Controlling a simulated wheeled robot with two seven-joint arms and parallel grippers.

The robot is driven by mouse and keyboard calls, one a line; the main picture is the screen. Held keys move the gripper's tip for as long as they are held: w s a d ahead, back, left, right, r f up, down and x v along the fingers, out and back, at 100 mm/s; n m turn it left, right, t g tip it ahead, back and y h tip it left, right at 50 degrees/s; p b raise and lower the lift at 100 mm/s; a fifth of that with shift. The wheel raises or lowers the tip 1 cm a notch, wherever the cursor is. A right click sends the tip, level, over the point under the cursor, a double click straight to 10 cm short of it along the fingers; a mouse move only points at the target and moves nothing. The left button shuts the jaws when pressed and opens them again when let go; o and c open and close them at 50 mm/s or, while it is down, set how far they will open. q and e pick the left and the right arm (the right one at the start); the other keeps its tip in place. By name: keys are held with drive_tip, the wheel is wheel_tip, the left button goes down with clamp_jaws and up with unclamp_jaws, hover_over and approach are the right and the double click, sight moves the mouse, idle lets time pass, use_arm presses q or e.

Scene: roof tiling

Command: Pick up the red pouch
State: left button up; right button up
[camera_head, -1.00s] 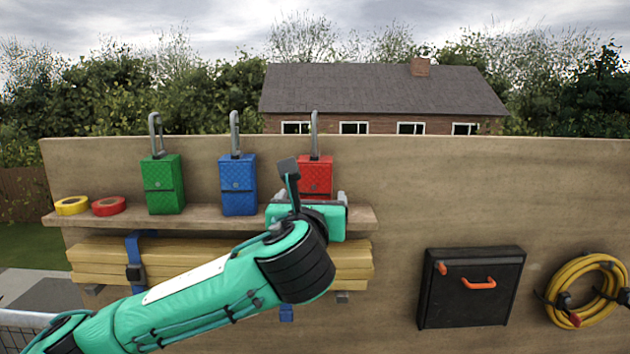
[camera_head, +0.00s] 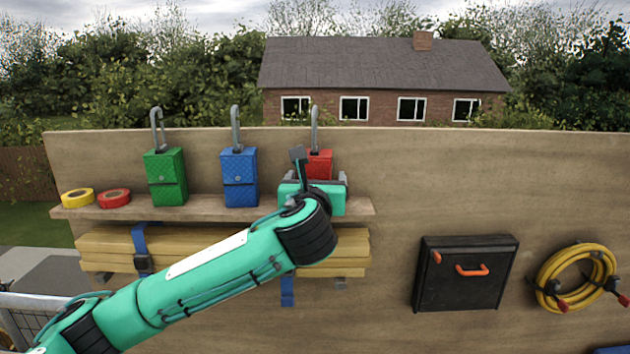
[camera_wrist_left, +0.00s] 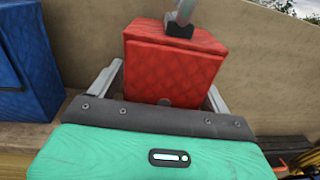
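The red pouch (camera_head: 320,165) stands upright on the wooden shelf, at the right of a row of three, with a grey hook-shaped handle rising from its top. My left gripper (camera_head: 313,180) is in front of its lower part and hides it in the head view. In the left wrist view the red pouch (camera_wrist_left: 172,70) lies between the two grey fingers of my left gripper (camera_wrist_left: 165,85). The fingers are spread to either side of it and look open. The pouch's base is hidden behind the gripper body. My right gripper is in neither view.
A blue pouch (camera_head: 239,178) and a green pouch (camera_head: 166,178) stand left of the red one on the shelf (camera_head: 140,214). Yellow tape (camera_head: 77,198) and red tape (camera_head: 114,198) lie further left. Strapped planks (camera_head: 200,245) are below. A black case (camera_head: 465,285) and yellow hose (camera_head: 575,278) hang right.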

use_arm(q)
drive_tip(key=c, duration=1.1)
drive_tip(key=shift+r, duration=0.1)
drive_tip(key=shift+c, duration=0.6)
